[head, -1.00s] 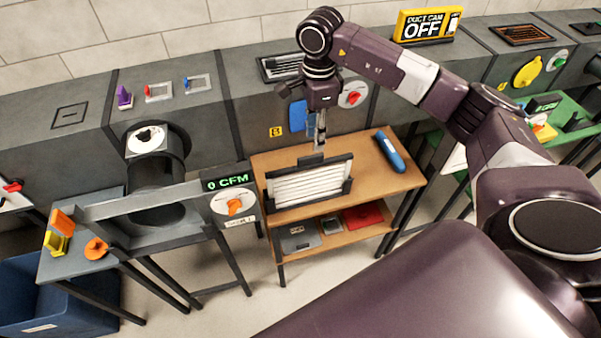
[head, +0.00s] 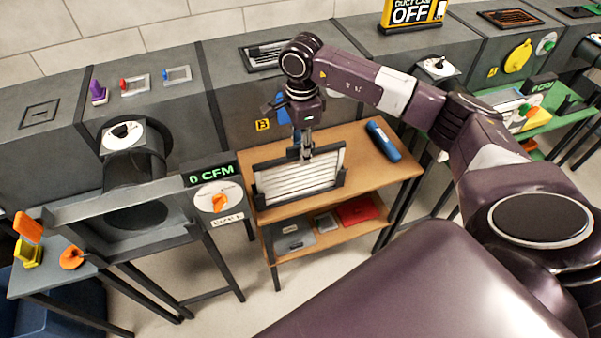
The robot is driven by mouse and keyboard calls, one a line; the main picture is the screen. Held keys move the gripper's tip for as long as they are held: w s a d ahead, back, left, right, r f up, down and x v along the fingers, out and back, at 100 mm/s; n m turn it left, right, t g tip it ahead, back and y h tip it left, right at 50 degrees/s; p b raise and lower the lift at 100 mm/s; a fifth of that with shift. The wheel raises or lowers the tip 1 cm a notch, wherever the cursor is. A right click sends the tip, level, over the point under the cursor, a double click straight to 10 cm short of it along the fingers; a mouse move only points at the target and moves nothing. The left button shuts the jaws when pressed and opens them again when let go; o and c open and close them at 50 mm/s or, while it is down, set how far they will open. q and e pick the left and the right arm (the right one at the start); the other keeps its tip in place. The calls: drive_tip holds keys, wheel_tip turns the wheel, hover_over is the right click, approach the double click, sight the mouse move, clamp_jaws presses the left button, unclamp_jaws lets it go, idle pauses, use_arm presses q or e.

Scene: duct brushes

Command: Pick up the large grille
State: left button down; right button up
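The large grille (head: 297,181) is a white slatted panel in a dark stand on the wooden table (head: 352,150). It stands upright, leaning slightly. My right gripper (head: 306,152) points down at the grille's top edge, at a dark tab there. The fingers overlap the tab in the picture. They are too small to tell whether they are closed on it. My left gripper is out of view.
A blue cylinder (head: 383,141) lies on the table to the right. The lower shelf (head: 325,239) holds a red item (head: 358,211) and grey plates. A metal bench with a fan dial (head: 218,198) stands left. Grey ducts run behind.

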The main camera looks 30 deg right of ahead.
sight(301, 172)
wheel_tip(301, 172, down, 5)
drive_tip(key=shift+a+r+p, duration=0.1)
drive_tip(key=shift+a+p, duration=0.05)
drive_tip(key=shift+p, duration=0.65)
clamp_jaws()
